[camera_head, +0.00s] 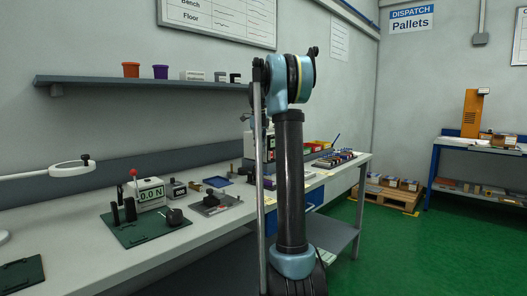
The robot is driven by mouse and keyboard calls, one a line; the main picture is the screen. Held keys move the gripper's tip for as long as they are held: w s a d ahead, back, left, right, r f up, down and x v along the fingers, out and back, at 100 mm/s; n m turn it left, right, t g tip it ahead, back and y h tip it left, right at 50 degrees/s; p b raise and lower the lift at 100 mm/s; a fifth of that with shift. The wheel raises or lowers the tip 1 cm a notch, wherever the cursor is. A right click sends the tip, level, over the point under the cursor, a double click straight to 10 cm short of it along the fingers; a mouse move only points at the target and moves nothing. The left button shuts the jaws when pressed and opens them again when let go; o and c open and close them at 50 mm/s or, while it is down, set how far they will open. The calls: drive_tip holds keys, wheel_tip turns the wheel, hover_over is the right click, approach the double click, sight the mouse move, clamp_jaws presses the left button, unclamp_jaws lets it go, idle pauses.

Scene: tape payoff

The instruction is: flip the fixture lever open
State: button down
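A dark green base plate (147,230) lies on the bench at the left middle. It carries black upright posts (122,210) and a black rounded part (175,217) at its right. A box with a display reading 0.0 N (150,195) stands behind it. A thin stem with a red knob (134,172) rises beside the display. To the right, a grey plate (213,204) holds a small dark clamp-like part. I cannot tell which part is the fixture lever or how it is set. My arm stands upright in the middle and hides part of the bench; my gripper is not in view.
A magnifier lamp (72,168) reaches over the bench at left. A shelf (140,81) with an orange pot (131,69) and a purple pot (161,72) hangs above. Green floor is open at right.

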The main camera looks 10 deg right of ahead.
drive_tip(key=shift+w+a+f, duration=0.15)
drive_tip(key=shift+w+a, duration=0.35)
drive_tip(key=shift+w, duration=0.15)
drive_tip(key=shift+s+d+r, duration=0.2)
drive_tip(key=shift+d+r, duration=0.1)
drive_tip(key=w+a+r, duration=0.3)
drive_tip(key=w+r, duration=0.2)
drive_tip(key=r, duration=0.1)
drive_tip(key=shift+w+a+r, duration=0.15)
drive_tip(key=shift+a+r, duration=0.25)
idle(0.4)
